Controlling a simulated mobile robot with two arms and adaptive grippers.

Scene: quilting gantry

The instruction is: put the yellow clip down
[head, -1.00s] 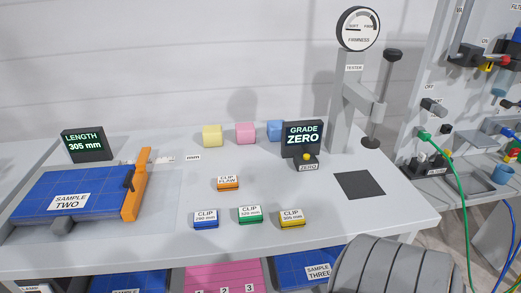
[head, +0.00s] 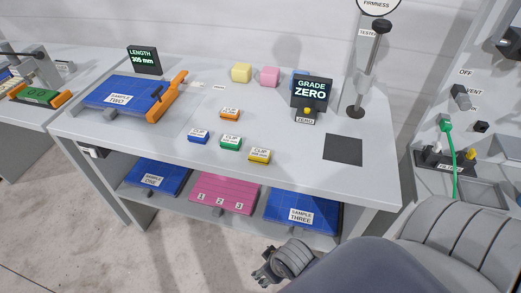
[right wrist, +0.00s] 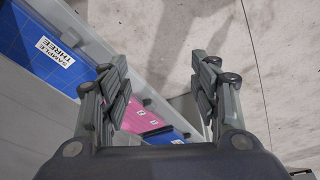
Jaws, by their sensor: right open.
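The yellow clip (head: 260,155) lies on the grey table, to the right of the green clip (head: 231,142) and the blue clip (head: 199,136). Its label faces up and nothing holds it. My right gripper (head: 272,268) is in front of the table, low, near the lower shelf, well apart from the yellow clip. The right wrist view shows its two fingers (right wrist: 162,85) spread and empty, with the floor and shelf beyond. My left gripper is not in view.
An orange clip (head: 230,113) lies behind the row. The grade display (head: 311,92), dark square pad (head: 343,150) and tester (head: 370,70) stand to the right. Sample two (head: 124,91) lies at left. The lower shelf holds sample three (head: 300,212) and a pink sample (head: 225,193).

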